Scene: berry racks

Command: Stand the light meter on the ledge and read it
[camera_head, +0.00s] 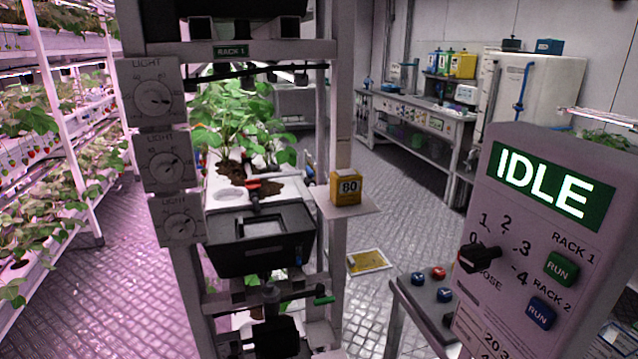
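Neither of my grippers shows in the head view.
Rack 1 (231,52) holds leafy plants (235,115), a black tray (258,265) and several light dials (152,98) on its left post. A control box (520,185) at right shows IDLE. A yellow sheet (369,262) lies on the floor. The aisle behind is clear.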

